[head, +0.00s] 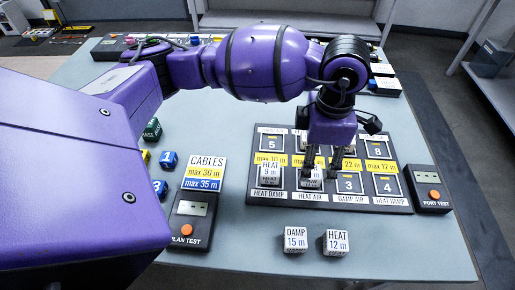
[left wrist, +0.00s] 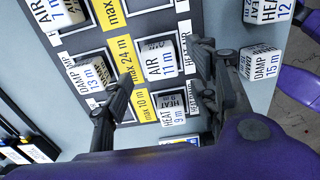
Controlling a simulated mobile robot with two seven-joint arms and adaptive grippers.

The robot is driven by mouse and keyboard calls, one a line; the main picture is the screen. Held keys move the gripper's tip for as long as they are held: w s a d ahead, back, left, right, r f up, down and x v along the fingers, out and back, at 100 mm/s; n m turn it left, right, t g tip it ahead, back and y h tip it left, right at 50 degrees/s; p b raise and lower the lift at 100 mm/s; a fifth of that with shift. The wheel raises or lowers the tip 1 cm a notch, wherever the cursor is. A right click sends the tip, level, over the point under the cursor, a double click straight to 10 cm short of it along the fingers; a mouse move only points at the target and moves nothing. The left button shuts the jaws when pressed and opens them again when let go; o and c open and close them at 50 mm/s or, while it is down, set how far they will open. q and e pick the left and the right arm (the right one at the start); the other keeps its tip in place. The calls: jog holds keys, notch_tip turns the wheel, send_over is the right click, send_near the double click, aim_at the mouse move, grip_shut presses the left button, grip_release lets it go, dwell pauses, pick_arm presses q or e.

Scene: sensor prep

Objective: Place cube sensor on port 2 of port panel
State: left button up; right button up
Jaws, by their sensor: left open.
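The dark port panel (head: 330,204) lies on the table, with numbered ports in two rows. A white cube sensor (head: 311,180) sits on the front-row port labelled HEAT AIR, between ports 1 and 3. In the left wrist view this cube (left wrist: 162,60) reads AIR 11 m. My left gripper (head: 313,165) is over it, open, with one finger on each side; the left wrist view shows the fingers (left wrist: 161,66) spread with gaps to the cube. A HEAT 9 m cube (head: 270,173) sits on the HEAT DAMP port beside it. My right gripper is not in view.
Loose cubes DAMP 15 m (head: 295,240) and HEAT 12 m (head: 335,242) stand in front of the panel. My left arm hides part of the back row.

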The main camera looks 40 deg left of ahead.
aim_at(313, 171)
pick_arm(q)
notch_tip(313, 171, up, 7)
jog(key=shift+f, duration=0.15)
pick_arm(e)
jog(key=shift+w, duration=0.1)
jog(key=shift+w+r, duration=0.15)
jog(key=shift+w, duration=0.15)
